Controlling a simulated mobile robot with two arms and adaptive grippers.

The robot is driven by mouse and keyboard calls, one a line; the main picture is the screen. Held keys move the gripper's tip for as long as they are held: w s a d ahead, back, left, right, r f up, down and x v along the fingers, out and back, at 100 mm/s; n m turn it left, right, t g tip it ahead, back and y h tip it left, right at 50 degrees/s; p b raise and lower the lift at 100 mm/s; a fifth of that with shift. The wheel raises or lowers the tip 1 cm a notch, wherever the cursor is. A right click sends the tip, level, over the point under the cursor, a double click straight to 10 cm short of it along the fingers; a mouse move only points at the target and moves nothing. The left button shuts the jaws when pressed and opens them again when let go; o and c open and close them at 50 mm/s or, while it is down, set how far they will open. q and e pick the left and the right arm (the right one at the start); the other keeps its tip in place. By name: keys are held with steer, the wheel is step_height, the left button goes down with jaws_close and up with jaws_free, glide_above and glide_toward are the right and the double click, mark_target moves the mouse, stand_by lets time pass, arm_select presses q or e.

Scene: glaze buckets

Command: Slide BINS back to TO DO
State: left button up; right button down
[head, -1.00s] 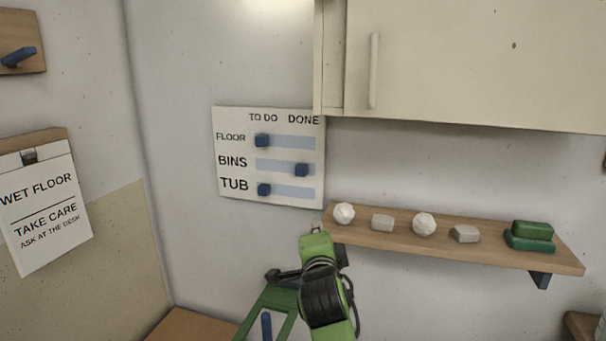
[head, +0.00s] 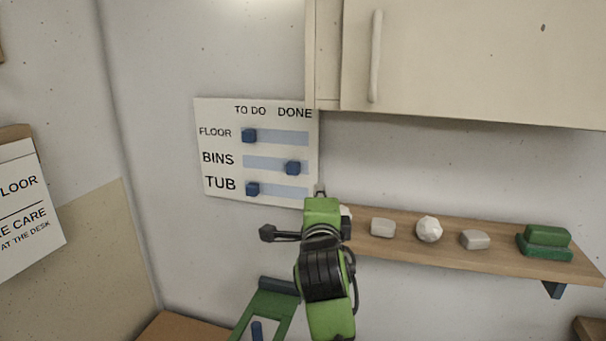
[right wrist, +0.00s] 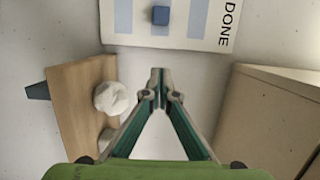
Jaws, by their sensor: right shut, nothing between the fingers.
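A white board (head: 222,139) hangs on the wall with TO DO at left, DONE at right and FLOOR, BINS and TUB rows. The blue BINS knob (head: 293,168) sits near the DONE end of its track. The FLOOR knob (head: 249,135) and TUB knob (head: 252,189) sit at the TO DO end. My right gripper (head: 320,190) is just below the board's lower right corner. In the right wrist view, its fingers (right wrist: 159,75) are shut and empty, apart from the middle-track knob (right wrist: 160,15). My left gripper is out of view.
A wooden shelf (head: 400,255) at right holds white balls, grey blocks and a stacked green item (head: 545,240). A cabinet (head: 450,60) hangs above, close to the board's right edge. A sign (head: 22,205) hangs at far left. Wall left of the board is clear.

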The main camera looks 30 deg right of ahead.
mark_target(293, 168)
steer(key=p+x, duration=0.1)
steer(key=x, duration=0.2)
steer(key=w+a+p+x, duration=0.1)
steer(key=p+x, duration=0.1)
steer(key=x, duration=0.2)
steer(key=a+p+x, duration=0.1)
steer(key=p+x, duration=0.1)
steer(key=x, duration=0.2)
steer(key=shift+w, duration=0.3)
steer(key=shift+w+a+f+p, duration=0.15)
steer(key=shift+w+a+p, duration=0.2)
steer(key=shift+w+a, duration=0.15)
steer(key=shift+s, duration=0.1)
steer(key=shift+d, duration=0.1)
